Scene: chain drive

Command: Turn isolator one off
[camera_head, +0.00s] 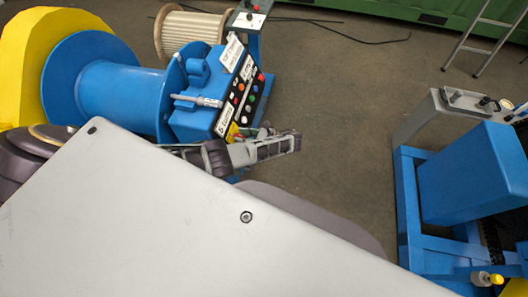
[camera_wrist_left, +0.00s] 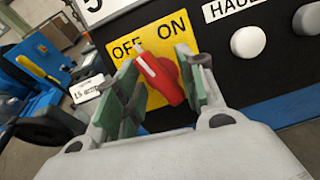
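A red rotary knob (camera_wrist_left: 165,82) with a white pointer line sits on a yellow plate (camera_wrist_left: 180,28) marked OFF and ON. Its pointer leans up and left, close to the end of the word OFF; I cannot tell its exact setting. My left gripper (camera_wrist_left: 160,75) has its two green-padded fingers apart, one on each side of the knob; firm contact is not clear. In the head view, the left gripper (camera_head: 245,142) is at the lower edge of the blue machine's control panel (camera_head: 237,95), beside the small yellow plate (camera_head: 232,131). My right gripper is not in view.
A white button (camera_wrist_left: 247,41) under the HAUL label is right of the knob. A blue drum (camera_head: 115,95) and a wooden cable reel (camera_head: 190,33) stand at the left and back. Another blue machine (camera_head: 470,180) stands right, with open floor (camera_head: 340,130) between.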

